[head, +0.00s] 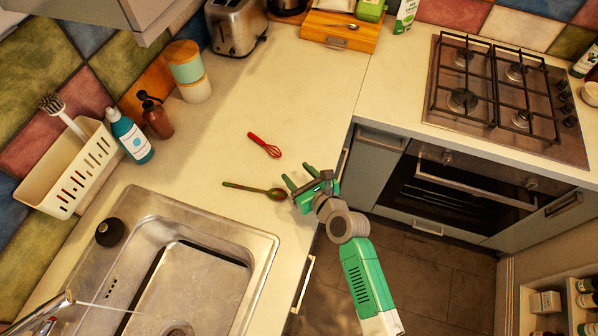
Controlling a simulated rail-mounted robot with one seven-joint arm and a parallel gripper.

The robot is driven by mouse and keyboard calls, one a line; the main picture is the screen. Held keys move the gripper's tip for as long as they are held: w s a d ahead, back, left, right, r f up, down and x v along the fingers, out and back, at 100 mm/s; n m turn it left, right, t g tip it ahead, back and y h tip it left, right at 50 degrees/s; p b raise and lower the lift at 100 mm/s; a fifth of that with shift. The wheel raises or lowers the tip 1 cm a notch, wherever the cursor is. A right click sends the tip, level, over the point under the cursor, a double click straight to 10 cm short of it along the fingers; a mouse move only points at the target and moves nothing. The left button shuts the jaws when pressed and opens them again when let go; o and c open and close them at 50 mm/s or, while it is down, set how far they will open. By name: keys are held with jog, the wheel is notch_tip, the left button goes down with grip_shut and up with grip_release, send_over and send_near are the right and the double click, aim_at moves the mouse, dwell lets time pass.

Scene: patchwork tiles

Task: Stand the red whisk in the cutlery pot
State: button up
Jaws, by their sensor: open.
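The red whisk (265,145) lies flat on the pale worktop in the head view, its red handle toward the upper left and its wire end toward the lower right. A cream slotted holder (62,182), the only thing here that looks like a cutlery pot, stands against the tiled wall at the left. A dish brush (60,112) stands in it. My green gripper (297,176) is open and empty over the worktop's front edge, just right of and below the whisk. It is apart from the whisk.
A spoon (250,189) lies close to my gripper's left. A blue bottle (132,139) and a brown pump bottle (156,117) stand right of the holder. The sink (262,262) is below, with water running. The worktop above the whisk is clear.

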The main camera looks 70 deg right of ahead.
dwell(0.4)
jog(key=w+a+r+n+t+y, duration=0.1)
jog(key=w+a+r+n+t, duration=0.15)
jog(key=w+r+n, duration=0.35)
jog(key=w+a+r+n+t, duration=0.1)
jog(key=w+a+r+n, duration=0.35)
jog(key=r, duration=0.45)
jog(key=w+a+r+n+t+y, duration=0.1)
jog(key=w+a+r+n+t, duration=0.15)
jog(key=w+r+n, duration=0.35)
jog(key=w+a+r+n+t+y, duration=0.1)
jog(key=w+a+r+n, duration=0.1)
jog(key=a+r+n, duration=0.5)
jog(key=w+a+r+n+t+y, duration=0.1)
jog(key=w+a+r+n+y, duration=0.15)
jog(key=a+r, duration=0.45)
jog(key=s+a+r+n+t+y, duration=0.1)
jog(key=s+a+r+n+t, duration=0.2)
jog(key=a+r+n, duration=0.6)
jog(key=s+a+r+n+t+y, duration=0.2)
jog(key=s+a+r+n, duration=0.5)
jog(key=r, duration=0.8)
jog(key=a+n, duration=0.2)
jog(key=shift+s+a+r+t, duration=0.15)
jog(key=shift+a+r+t, duration=0.15)
jog(key=shift+r+t, duration=0.1)
jog(key=shift+y, duration=0.25)
